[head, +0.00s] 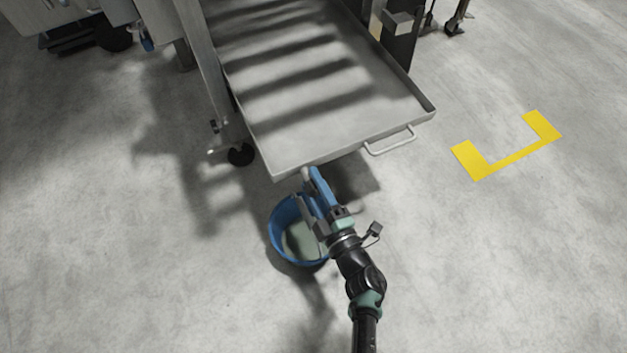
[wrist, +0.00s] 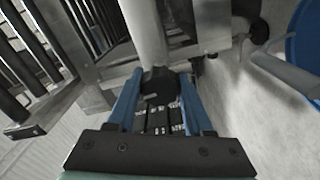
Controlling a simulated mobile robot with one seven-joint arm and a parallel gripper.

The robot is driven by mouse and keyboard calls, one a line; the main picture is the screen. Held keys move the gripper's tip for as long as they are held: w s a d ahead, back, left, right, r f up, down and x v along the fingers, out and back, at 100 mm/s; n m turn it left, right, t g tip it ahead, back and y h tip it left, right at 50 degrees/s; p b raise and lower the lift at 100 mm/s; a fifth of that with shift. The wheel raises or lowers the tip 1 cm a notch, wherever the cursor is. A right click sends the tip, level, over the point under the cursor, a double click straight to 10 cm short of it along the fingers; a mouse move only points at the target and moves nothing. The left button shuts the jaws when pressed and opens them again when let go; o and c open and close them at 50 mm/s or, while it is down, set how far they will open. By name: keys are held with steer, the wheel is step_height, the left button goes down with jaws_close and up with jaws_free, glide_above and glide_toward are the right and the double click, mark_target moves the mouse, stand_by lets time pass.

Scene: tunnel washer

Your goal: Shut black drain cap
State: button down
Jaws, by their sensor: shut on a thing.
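The black drain cap (wrist: 158,82) is in the wrist view, at the end of a pale drain pipe (wrist: 145,35). My gripper (wrist: 160,95) is shut on the cap, with one blue finger on each side of it. The cap appears to sit on the pipe's end; I cannot tell how far it is turned. In the head view my gripper (head: 309,186) is just below the front edge of the metal tray (head: 350,145), over the blue bucket. The cap is hidden there.
A blue bucket (head: 274,222) with greyish liquid stands on the floor under my gripper. The tray has a handle (head: 390,141) at its front and a black caster (head: 241,154) stands to the left. A yellow floor marking (head: 510,158) lies at right. The floor around is clear.

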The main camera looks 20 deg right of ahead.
steer(key=shift+m, duration=0.6)
steer(key=shift+c, duration=1.5)
jaws_free()
steer(key=shift+s, duration=0.1)
steer(key=s+p, duration=0.3)
steer(key=s, duration=0.9)
steer(key=shift+s+d+p, duration=0.2)
steer(key=shift+s+p, duration=0.1)
steer(key=shift+s, duration=0.1)
steer(key=shift+w, duration=0.1)
